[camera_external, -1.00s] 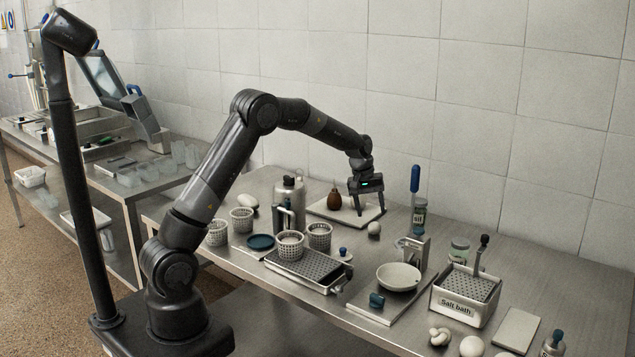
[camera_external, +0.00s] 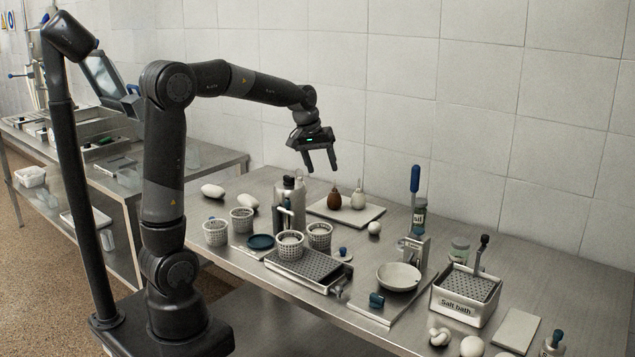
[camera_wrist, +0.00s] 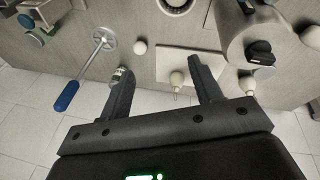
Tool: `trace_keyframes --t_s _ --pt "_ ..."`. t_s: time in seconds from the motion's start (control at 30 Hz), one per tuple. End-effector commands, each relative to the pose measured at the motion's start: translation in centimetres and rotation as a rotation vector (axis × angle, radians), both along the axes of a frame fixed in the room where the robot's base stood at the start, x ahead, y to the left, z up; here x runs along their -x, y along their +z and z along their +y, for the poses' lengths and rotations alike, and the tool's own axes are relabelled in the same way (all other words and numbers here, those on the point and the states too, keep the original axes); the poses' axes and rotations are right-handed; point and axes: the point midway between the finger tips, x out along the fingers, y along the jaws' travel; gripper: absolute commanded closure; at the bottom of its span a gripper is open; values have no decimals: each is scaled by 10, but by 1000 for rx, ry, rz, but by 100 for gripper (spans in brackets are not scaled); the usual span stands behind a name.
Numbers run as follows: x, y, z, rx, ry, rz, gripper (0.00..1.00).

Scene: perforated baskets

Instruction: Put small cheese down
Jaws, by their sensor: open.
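Two small pear-shaped cheeses stand on a pale board (camera_external: 365,213) at the back of the table. One is white (camera_external: 358,198) and the other is brown (camera_external: 334,200). I cannot tell for sure which is the small cheese. My gripper (camera_external: 322,169) is open and empty, in the air above the board and apart from both cheeses. In the wrist view a white pear-shaped cheese (camera_wrist: 177,79) lies between my two spread fingers (camera_wrist: 160,68), beyond them, on the board. The right finger covers part of the board there.
A metal canister (camera_external: 288,200) and perforated baskets (camera_external: 319,235) stand left and in front of the board. A small white ball (camera_external: 374,228) and a blue-handled tool (camera_external: 414,185) are to its right. A bowl (camera_external: 398,276) and a salt bath box (camera_external: 465,298) are further forward.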

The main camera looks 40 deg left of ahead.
Motion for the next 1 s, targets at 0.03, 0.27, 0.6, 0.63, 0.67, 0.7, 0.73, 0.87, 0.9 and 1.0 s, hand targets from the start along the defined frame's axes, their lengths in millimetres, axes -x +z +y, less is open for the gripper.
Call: trace_keyframes --t_s 0.03,0.27,0.6,0.63,0.67,0.7,0.73,0.87,0.9,1.0 --pt "19 9 7 -10 -14 -22 41" --pt "97 25 33 -71 -95 -99 41" --pt "207 13 61 -185 -208 -206 41" --pt "214 10 63 -195 -216 -213 41" --pt "222 7 65 -204 -224 -219 41" --pt "230 4 67 -216 -234 -228 41" --pt "235 2 68 -224 -240 -233 41" --pt "252 -7 71 -248 -261 -248 41" --pt "255 -8 72 -252 -265 -252 41" --pt "258 -11 73 -258 -270 -253 41"
